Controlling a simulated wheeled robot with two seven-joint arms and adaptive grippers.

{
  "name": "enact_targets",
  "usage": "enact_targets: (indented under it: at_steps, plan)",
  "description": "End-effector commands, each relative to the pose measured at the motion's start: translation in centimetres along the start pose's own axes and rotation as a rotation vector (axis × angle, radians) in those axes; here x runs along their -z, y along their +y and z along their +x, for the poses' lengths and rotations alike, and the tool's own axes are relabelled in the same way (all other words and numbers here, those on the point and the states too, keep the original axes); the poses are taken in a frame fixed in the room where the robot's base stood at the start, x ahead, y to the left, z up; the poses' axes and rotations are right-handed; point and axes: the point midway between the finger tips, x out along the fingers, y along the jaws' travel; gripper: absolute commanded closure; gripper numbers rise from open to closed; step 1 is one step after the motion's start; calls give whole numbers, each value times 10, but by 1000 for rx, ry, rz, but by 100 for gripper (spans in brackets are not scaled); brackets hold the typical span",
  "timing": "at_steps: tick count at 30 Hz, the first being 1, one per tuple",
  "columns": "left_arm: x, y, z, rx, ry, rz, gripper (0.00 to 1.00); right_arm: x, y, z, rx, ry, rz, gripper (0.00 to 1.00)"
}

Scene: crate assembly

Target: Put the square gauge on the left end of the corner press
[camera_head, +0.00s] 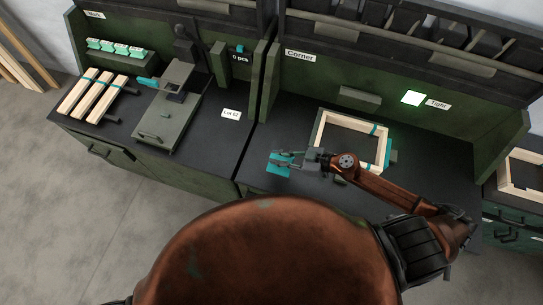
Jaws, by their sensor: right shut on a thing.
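The square gauge (279,163) is a teal flat piece near the left front of the right-hand bench. My right gripper (296,160) is shut on it; the fingers hide part of it. I cannot tell whether the gauge touches the bench. The corner press is at the station labelled "Corner" (300,56). A pale wooden frame (347,118) lies there, with teal marks on its right side, just right of and behind the gauge. My right arm crosses in front of the frame's near side. My left gripper is not in view.
A green light (413,98) glows beside a "Tight" label (438,104). On the left bench are wooden slats (92,97) with teal bands and a grey-green fixture (165,120). Another wooden frame (520,172) lies at the far right.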

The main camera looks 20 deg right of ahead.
Motion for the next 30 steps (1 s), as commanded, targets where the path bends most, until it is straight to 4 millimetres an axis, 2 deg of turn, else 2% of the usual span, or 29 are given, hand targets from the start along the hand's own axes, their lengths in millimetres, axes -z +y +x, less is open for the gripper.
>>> enact_targets:
  at_steps: [1, 3, 9, 17, 21, 24, 30]
  plan:
    - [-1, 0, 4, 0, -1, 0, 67, -1, 10, 12, -1, 4, -1, 100]
    - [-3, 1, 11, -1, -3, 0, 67, -15, 17, 24, -1, 3, 5, 100]
    - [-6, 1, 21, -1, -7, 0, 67, -33, 33, 49, 0, 2, 2, 100]
    - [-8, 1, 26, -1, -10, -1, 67, -42, 41, 61, 1, 2, 1, 100]
    - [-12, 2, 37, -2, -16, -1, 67, -63, 42, 71, 1, 1, 5, 100]
    - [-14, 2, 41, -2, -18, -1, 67, -72, 42, 75, 0, 2, 4, 100]
    - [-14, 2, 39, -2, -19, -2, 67, -70, 43, 74, 0, 2, 0, 100]
